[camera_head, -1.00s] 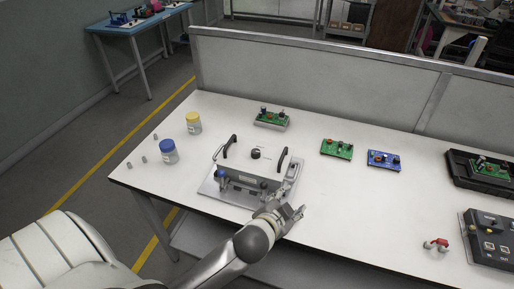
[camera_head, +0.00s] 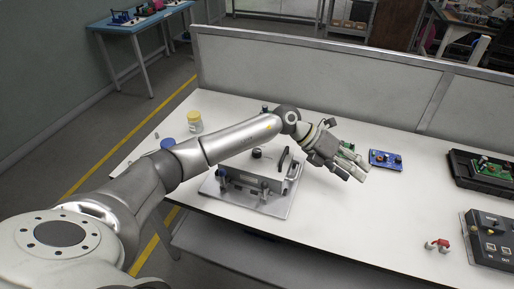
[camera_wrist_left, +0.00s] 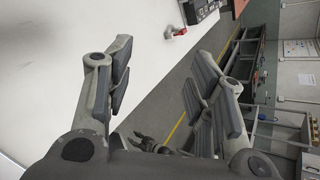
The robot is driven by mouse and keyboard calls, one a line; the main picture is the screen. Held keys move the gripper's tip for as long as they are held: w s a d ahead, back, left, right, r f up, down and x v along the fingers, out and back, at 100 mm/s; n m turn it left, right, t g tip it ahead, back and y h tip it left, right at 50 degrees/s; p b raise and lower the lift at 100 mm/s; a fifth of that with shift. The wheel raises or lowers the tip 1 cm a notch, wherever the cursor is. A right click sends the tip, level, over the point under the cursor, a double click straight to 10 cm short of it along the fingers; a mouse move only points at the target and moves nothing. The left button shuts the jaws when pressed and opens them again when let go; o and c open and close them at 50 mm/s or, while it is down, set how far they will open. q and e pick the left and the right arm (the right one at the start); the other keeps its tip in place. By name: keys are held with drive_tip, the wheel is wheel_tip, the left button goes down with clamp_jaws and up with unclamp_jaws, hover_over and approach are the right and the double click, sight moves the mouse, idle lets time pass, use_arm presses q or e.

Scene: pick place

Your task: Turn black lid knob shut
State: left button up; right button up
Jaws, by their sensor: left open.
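The black lid knob (camera_head: 256,153) shows on top of a metal box fixture (camera_head: 243,182), just below my left forearm in the head view. A black handle (camera_head: 284,160) stands to its right; the arm covers the fixture's left part. My left gripper (camera_head: 352,169) is open and empty, to the right of the fixture and apart from the knob. In the left wrist view its spread fingers (camera_wrist_left: 165,88) have nothing between them, and the knob does not show. A small dark jointed part (camera_wrist_left: 152,144) low in that view looks like my right gripper; its jaws are unclear.
A blue circuit board (camera_head: 385,160) lies right of the gripper, and a green board (camera_head: 347,147) is partly behind it. A yellow-lidded jar (camera_head: 194,122) stands at the left. A red-handled part (camera_head: 438,244) lies front right. The table's front middle is clear.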

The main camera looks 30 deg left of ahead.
use_arm(q)
drive_tip(key=w+a+f+g+y, duration=0.15)
drive_tip(key=a+y, duration=0.35)
drive_tip(key=a, duration=0.8)
wheel_tip(320, 180, up, 5)
drive_tip(key=n+g+y, duration=0.1)
drive_tip(key=g+y, duration=0.1)
drive_tip(key=y, duration=0.4)
hover_over(257, 150)
wheel_tip(257, 150, down, 11)
drive_tip(key=shift+p, duration=1.1)
drive_tip(key=shift+c, duration=0.4)
drive_tip(key=c, duration=1)
